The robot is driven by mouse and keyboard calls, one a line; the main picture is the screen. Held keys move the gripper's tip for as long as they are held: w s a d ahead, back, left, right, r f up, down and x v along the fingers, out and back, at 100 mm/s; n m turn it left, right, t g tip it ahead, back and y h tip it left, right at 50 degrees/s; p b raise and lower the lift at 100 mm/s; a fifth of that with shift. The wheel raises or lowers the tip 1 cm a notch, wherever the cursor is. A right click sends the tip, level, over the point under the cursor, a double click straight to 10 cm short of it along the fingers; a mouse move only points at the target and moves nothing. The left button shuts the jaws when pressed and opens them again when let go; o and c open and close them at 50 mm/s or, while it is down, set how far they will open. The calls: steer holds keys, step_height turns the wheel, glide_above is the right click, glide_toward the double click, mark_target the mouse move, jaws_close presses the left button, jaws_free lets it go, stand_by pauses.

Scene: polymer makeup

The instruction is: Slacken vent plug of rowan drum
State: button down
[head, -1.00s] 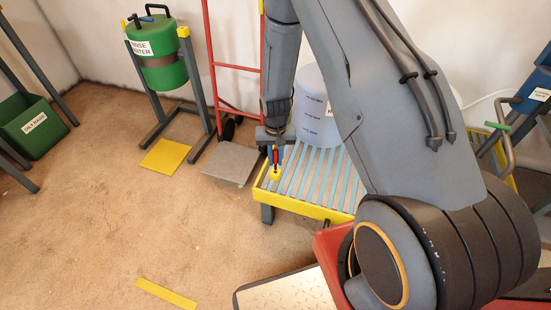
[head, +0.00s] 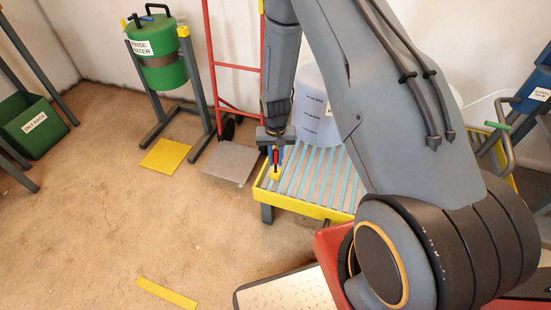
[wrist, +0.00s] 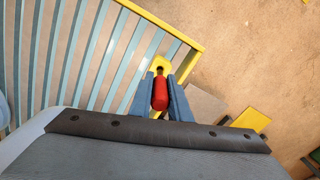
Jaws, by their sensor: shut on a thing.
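My gripper (wrist: 161,82) is shut on a red handle (wrist: 160,95) between its two blue-grey fingers. In the head view my gripper (head: 275,157) points down at the near left corner of the roller table, with the red handle (head: 276,156) upright in it. A yellow holder (wrist: 159,63) with a dark hole sits at that corner, just past the handle. I cannot tell whether the handle's lower end is in the holder. A pale translucent drum (head: 315,115) stands behind the table, partly hidden by my arm. I cannot read its labels as rowan, and no vent plug shows.
The roller table (head: 312,207) has a yellow frame. A green drum (head: 160,60) labelled rinse water hangs in a stand at the back left. A red hand truck (head: 236,67) stands near it. A green oily-rags bin (head: 35,125) is far left.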

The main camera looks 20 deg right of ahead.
mark_target(276, 150)
steer(key=shift+f+b, duration=1.05)
steer(key=shift+f, duration=1.05)
steer(key=c, duration=1.6)
jaws_free()
steer(key=shift+r+p, duration=0.35)
steer(key=shift+r, duration=3.6)
